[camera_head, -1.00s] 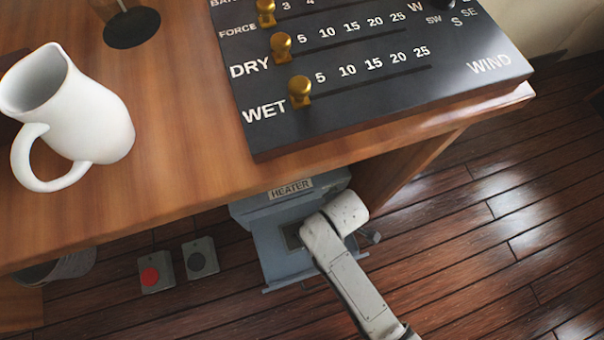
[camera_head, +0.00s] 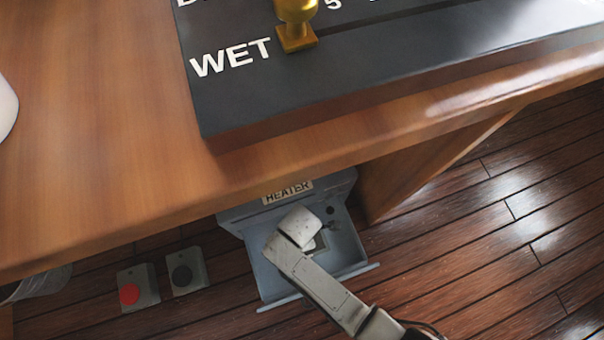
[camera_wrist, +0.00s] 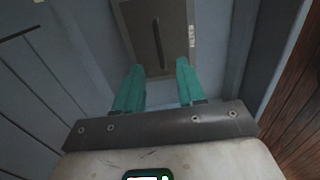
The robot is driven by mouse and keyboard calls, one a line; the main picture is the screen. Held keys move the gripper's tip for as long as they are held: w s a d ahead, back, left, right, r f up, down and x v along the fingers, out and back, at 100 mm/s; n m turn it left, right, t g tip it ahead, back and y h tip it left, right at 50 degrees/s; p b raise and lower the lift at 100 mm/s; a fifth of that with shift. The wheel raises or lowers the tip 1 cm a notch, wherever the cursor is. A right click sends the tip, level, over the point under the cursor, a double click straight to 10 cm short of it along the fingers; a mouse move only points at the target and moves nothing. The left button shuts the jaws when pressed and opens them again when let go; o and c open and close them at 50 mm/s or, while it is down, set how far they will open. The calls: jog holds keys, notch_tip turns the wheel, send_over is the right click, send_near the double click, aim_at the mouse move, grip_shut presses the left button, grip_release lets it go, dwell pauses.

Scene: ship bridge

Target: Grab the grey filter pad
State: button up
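A grey-brown rectangular piece (camera_wrist: 172,30) with a dark bar down its middle lies ahead of my gripper in the wrist view. It may be the grey filter pad; I cannot be sure. It sits among blue-grey walls of the heater (camera_head: 345,245), which stands on the floor under the desk edge. My gripper (camera_wrist: 160,66) is open, its two teal fingers apart with nothing visible held between them. The fingertips overlap the near end of the piece in the picture; contact cannot be told. In the head view, my arm's end covers much of the heater's inside and hides the fingers.
A wooden support (camera_head: 420,165) is at right; the floor (camera_head: 520,250) beyond is clear.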

jog(key=f+b, duration=0.3)
jog(key=f, duration=0.2)
jog(key=shift+d+f+b, duration=0.1)
jog(key=shift+d+b, duration=0.1)
jog(key=shift+b, duration=0.2)
jog(key=shift+c, duration=0.2)
grip_shut()
dwell(0.8)
